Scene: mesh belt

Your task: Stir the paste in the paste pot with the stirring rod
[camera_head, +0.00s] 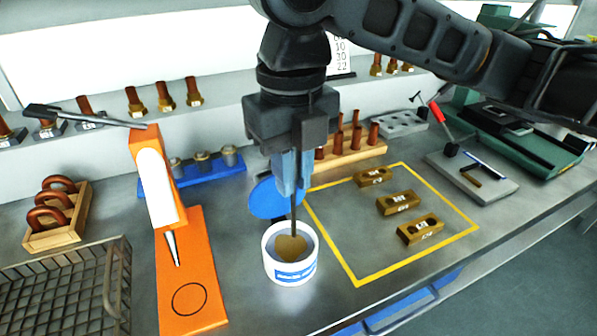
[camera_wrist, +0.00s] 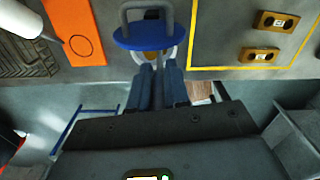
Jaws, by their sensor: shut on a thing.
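The paste pot (camera_head: 290,268) is a white tub with a blue label, standing upright on the bench. Tan paste (camera_head: 291,244) shows inside it. My gripper (camera_head: 293,190) is above the pot, its blue fingers pointing down. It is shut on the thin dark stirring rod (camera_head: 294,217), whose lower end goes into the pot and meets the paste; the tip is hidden. In the wrist view, my fingers (camera_wrist: 156,80) cover much of the pot, and only part of its rim shows.
A blue disc (camera_head: 265,200) is just behind the pot; the wrist view shows its grey handle. An orange stand (camera_head: 190,270) and wire basket (camera_head: 70,290) are left. A yellow outline (camera_head: 340,255) with brass blocks (camera_head: 397,203) is right. Copper pieces on a wooden rack (camera_head: 350,152) stand behind.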

